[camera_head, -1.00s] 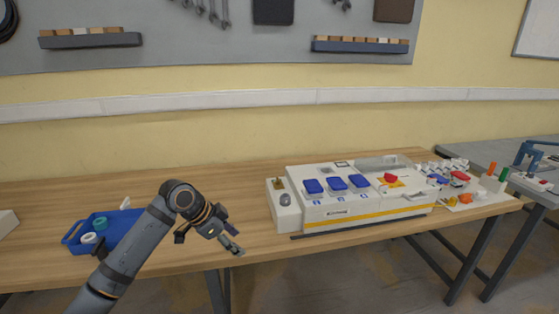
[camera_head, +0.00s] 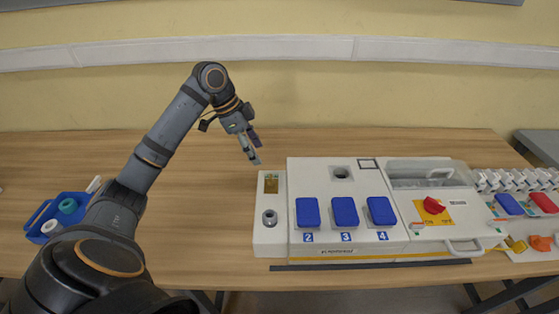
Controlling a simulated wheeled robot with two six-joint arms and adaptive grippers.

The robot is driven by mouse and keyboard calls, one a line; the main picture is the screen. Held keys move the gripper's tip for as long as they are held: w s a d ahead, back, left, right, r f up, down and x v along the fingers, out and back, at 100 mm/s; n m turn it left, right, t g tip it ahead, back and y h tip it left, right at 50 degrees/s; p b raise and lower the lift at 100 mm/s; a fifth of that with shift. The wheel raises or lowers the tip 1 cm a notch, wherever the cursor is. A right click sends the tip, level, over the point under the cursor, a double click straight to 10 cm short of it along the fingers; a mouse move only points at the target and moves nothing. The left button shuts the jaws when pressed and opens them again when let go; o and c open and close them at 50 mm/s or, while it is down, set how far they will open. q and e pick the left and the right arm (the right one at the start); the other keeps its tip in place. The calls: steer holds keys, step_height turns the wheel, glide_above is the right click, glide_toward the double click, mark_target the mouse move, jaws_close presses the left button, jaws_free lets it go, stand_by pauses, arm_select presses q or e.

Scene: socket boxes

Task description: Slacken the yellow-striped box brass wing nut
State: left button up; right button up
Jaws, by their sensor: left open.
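The yellow-striped box (camera_head: 306,172) is a wide white unit at the middle right of the table, with a thin yellow stripe low on its front. Its narrow left section (camera_head: 264,240) carries a small brass-coloured patch (camera_head: 271,183) near the back and a grey round fitting (camera_head: 269,217) in front of it. The patch is too small for me to make out the wing nut's shape. My left gripper (camera_head: 256,161) is open, above and just behind that left section, pointing down and apart from the patch. My right gripper is not in view.
Three blue covers (camera_head: 344,211), a red knob (camera_head: 434,205) and a front handle (camera_head: 463,247) are on the box. A blue tray (camera_head: 44,231) with rolls stands at left. Small parts (camera_head: 510,181) crowd the right. The table behind the box is clear.

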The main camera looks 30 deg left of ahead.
mark_target(271, 177)
arm_select(q)
steer(key=x, duration=0.8)
steer(key=shift+s+d+f+p, duration=0.15)
steer(key=shift+f+p, duration=0.1)
steer(key=shift+p, duration=0.15)
steer(key=shift+d+f, duration=0.2)
steer(key=shift+f, duration=0.65)
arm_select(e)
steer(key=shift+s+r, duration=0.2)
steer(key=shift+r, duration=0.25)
